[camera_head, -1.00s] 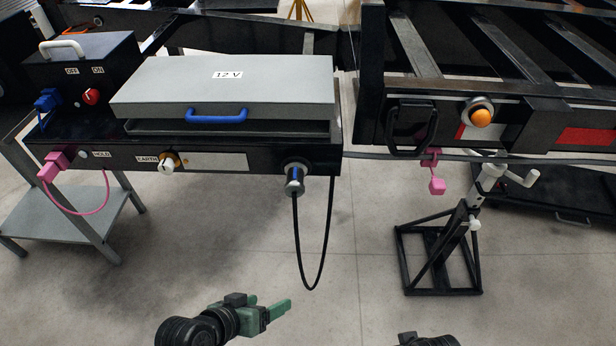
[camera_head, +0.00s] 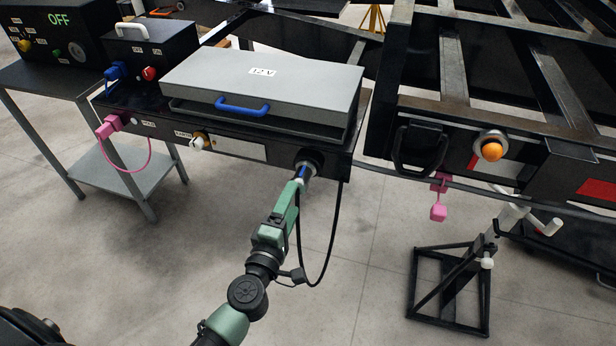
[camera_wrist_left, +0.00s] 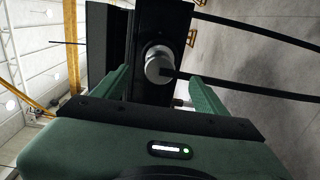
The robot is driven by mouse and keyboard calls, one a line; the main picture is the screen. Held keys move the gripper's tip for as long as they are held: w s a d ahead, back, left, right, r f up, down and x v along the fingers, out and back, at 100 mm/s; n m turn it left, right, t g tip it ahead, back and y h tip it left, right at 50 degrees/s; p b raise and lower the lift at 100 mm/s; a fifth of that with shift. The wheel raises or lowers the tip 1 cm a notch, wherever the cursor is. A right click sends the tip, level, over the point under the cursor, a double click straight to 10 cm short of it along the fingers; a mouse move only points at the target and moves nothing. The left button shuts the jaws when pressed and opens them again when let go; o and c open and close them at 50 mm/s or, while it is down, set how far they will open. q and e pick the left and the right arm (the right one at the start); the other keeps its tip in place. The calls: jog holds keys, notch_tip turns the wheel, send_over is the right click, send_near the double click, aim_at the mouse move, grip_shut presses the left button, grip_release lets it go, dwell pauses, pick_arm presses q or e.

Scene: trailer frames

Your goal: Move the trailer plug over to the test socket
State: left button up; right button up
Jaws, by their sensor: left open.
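The trailer plug (camera_head: 306,172) is a metal and black plug with a blue mark. It sits in a round socket on the front of the black rail under the 12 V box, and its black cable (camera_head: 332,240) hangs in a loop. My left gripper (camera_head: 298,184) is at the plug, its green fingers open. In the left wrist view the plug (camera_wrist_left: 158,64) shows between the two fingers (camera_wrist_left: 160,88), a little ahead of them; contact cannot be told. No socket marked as test is legible. My right gripper is not in view.
The grey 12 V box (camera_head: 262,85) with a blue handle is above the plug. A pink plug (camera_head: 108,126) and a blue plug (camera_head: 116,72) are to the left. A black box reading OFF (camera_head: 80,48) stands far left. A trailer frame (camera_head: 470,110) and black stand (camera_head: 450,290) are right.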

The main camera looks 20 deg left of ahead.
aim_at(302, 178)
pick_arm(q)
jog(key=shift+w+d+p, duration=0.15)
jog(key=shift+w+p, duration=0.2)
jog(key=shift+w, duration=4.15)
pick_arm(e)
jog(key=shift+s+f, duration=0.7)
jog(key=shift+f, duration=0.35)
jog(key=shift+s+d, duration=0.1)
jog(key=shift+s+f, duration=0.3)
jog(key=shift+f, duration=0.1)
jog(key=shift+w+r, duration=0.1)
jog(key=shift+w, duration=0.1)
